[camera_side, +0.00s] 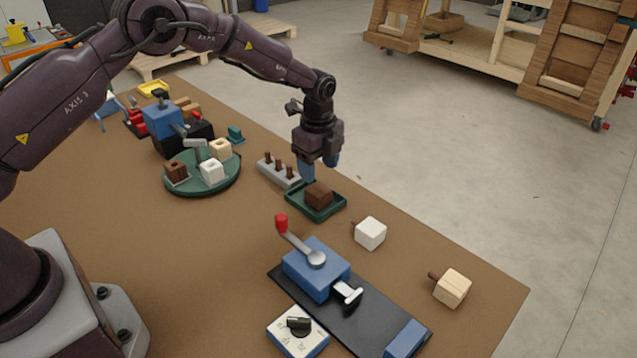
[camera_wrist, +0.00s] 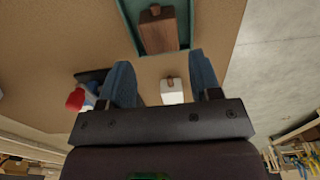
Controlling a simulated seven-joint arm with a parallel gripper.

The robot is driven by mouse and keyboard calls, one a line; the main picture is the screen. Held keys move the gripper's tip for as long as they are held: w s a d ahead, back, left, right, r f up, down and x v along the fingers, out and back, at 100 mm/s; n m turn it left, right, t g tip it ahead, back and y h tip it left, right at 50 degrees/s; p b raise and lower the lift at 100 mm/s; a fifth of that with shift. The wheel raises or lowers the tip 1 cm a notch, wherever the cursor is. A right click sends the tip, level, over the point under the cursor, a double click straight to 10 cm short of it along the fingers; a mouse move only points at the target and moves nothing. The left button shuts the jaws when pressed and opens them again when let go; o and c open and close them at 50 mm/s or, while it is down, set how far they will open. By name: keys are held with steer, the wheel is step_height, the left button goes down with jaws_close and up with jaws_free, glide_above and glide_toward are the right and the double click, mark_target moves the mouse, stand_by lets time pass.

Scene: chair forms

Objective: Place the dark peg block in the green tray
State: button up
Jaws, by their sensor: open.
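The dark peg block (camera_side: 318,194) is a dark brown wooden block lying in the green tray (camera_side: 326,211). In the wrist view the dark peg block (camera_wrist: 158,32) shows its short peg, and the green tray (camera_wrist: 128,29) is cut off by the top edge. My gripper (camera_side: 319,172) is just above the tray at its far side, with its blue fingers pointing down. In the wrist view my gripper (camera_wrist: 163,80) has its fingers wide apart with nothing between them. The fingers look clear of the block.
A white peg block (camera_side: 370,233) and a pale wooden peg block (camera_side: 452,288) lie right of the tray. A blue clamp with a red-knobbed lever (camera_side: 317,268) stands in front. A grey peg rack (camera_side: 278,172) and a round green turntable (camera_side: 233,180) with several blocks are left.

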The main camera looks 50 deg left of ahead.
steer(key=shift+r, duration=2.8)
step_height(320, 180, up, 12)
steer(key=n+t, duration=0.2)
steer(key=n, duration=0.2)
glide_above(318, 189)
steer(key=s, duration=0.6)
steer(key=s+r+n+t, duration=0.1)
steer(key=s+r+n, duration=0.4)
steer(key=s+r, duration=0.35)
steer(key=s+n+t, duration=0.2)
steer(key=s+n, duration=0.7)
steer(key=s, duration=0.9)
steer(key=shift+s+a+t, duration=0.3)
steer(key=shift+s+a, duration=0.1)
steer(key=shift+a, duration=0.05)
steer(key=shift+r, duration=0.15)
